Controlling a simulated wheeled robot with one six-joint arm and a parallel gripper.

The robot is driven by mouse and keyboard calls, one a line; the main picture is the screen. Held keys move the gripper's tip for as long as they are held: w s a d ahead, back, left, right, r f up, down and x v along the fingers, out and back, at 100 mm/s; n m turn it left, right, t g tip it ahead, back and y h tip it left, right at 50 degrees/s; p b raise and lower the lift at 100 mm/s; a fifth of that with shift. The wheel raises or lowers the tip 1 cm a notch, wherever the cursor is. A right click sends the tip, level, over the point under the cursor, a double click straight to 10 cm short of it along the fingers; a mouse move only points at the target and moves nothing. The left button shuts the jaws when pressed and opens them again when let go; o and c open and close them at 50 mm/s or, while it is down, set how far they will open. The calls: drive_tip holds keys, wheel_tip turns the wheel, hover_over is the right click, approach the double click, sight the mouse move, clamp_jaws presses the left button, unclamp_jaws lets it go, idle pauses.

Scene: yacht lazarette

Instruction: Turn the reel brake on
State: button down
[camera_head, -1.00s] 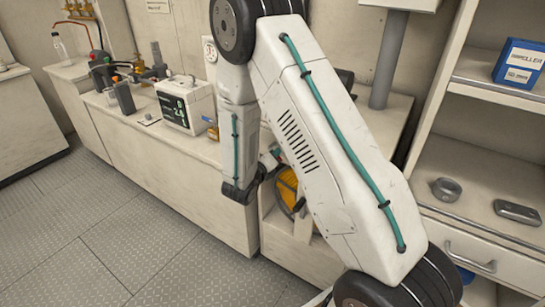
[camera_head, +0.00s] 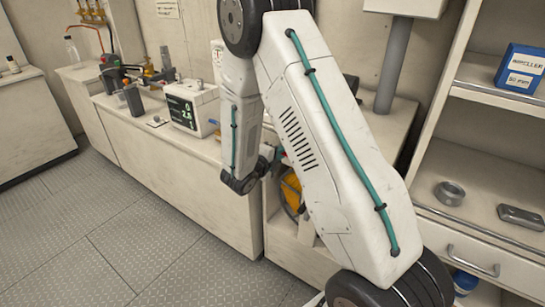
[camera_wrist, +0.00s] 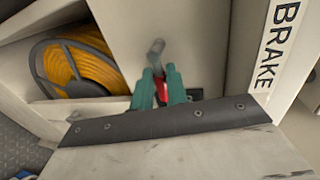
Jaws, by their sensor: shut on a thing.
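In the wrist view, my gripper (camera_wrist: 161,73) has two green fingers closed on a red lever (camera_wrist: 161,92), the reel brake's handle. Only a strip of red shows between the fingers. A grey metal rod end (camera_wrist: 156,47) shows just beyond the fingertips, against a pale panel. A white strip lettered BRAKE (camera_wrist: 278,45) stands at the right. The hose reel (camera_wrist: 78,65), wound with yellow hose, sits in an opening at the left. In the head view, my arm hides the lever and most of my gripper; part of the yellow reel (camera_head: 291,190) shows behind the arm.
A counter left of my arm holds a box with a green display (camera_head: 190,107) and several bottles and fittings. Shelves at the right hold a blue impeller box (camera_head: 521,69), a grey ring (camera_head: 449,193) and a flat metal case (camera_head: 520,216). Floor is clear at the left.

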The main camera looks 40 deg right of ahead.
drive_tip(key=shift+w, duration=0.1)
idle(0.4)
drive_tip(key=c, duration=1.4)
unclamp_jaws()
drive_tip(key=v, duration=0.7)
drive_tip(key=shift+a+r, duration=0.1)
drive_tip(key=shift+a, duration=0.3)
